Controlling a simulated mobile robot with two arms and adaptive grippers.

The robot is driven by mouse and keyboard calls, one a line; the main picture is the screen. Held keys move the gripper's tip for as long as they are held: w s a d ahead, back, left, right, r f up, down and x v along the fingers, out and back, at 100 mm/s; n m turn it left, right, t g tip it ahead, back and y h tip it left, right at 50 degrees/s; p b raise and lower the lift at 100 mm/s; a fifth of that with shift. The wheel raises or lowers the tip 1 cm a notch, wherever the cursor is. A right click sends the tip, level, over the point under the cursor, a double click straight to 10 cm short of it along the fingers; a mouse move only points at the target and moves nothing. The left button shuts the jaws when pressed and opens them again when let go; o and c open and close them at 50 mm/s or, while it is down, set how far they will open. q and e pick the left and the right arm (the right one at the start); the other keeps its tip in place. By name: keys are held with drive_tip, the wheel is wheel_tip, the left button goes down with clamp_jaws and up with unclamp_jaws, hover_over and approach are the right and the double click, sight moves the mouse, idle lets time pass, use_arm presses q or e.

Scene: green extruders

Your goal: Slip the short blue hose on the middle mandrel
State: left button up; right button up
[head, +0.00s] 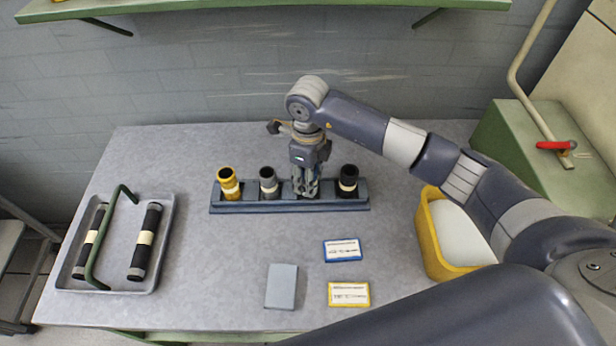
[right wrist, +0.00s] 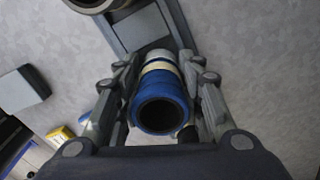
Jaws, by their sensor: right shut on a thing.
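The short blue hose (right wrist: 162,82), with a cream band, sits between the fingers of my right gripper (right wrist: 160,100) in the right wrist view, its open end facing the camera. My right gripper (head: 306,186) is shut on it and points down over the dark rack (head: 290,207) in the head view, between a grey hose (head: 268,184) and a black hose (head: 348,182). The fingers hide the blue hose there. Its far end is at the rack (right wrist: 140,28); I cannot tell whether it touches it. No mandrel can be made out clearly. My left gripper is out of view.
A yellow hose (head: 229,184) stands at the rack's left end. A grey tray (head: 150,285) at left holds two black hoses and a green handle (head: 105,235). A yellow bin (head: 433,250) is at right. Two cards and a grey block (head: 281,286) lie in front.

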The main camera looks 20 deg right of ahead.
drive_tip(key=shift+f, duration=0.7)
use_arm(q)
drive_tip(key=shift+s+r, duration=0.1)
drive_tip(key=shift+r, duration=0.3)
use_arm(e)
drive_tip(key=shift+f, duration=0.1)
drive_tip(key=shift+f, duration=0.2)
drive_tip(key=o, duration=1.2)
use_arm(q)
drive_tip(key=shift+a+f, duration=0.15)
use_arm(e)
drive_tip(key=shift+r, duration=0.2)
